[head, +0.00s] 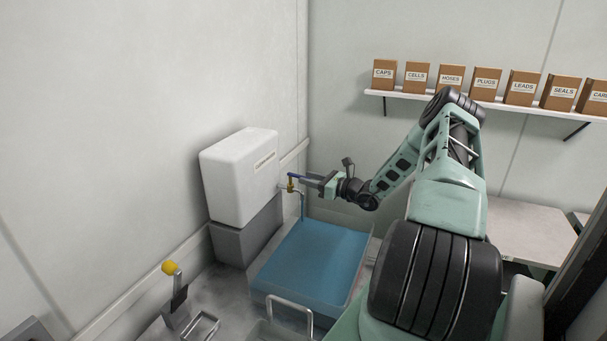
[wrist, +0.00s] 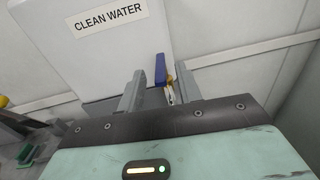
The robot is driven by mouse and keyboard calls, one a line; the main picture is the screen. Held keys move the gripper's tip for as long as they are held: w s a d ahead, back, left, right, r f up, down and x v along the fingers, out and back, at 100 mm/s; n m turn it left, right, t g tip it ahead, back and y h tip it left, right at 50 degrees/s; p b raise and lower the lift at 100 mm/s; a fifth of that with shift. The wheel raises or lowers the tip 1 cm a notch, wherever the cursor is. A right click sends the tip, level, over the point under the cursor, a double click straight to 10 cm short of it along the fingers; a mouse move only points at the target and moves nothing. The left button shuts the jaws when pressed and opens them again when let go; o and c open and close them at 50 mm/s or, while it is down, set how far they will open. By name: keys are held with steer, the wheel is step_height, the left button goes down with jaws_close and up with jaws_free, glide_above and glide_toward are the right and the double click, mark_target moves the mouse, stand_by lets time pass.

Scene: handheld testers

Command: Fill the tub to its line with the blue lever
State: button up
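The white tank (head: 238,180), labelled CLEAN WATER in the wrist view (wrist: 92,40), stands on a grey block. At its right side is a brass tap (head: 291,186) with a blue lever (head: 294,175). A thin bluish line, apparently running water, drops from the spout (head: 302,205) into the clear tub (head: 366,262). Blue water (head: 310,258) covers the tub's floor; I cannot make out the fill line or exact level. My gripper (head: 312,183) is at the tap. In the wrist view its fingers (wrist: 160,88) are apart, with the blue lever (wrist: 160,70) showing between them; contact is unclear.
A yellow-topped lever (head: 171,268) stands on the counter at left, near a metal handle (head: 203,327). Another metal handle (head: 289,310) rises in front of the tub. A shelf (head: 430,98) of labelled boxes hangs on the back wall. A table (head: 530,230) is at right.

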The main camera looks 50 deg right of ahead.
steer(key=shift+w+a, duration=0.15)
steer(key=shift+w, duration=0.55)
steer(key=shift+w+a, duration=0.1)
steer(key=shift+w, duration=0.6)
steer(key=shift+c, duration=0.3)
jaws_close()
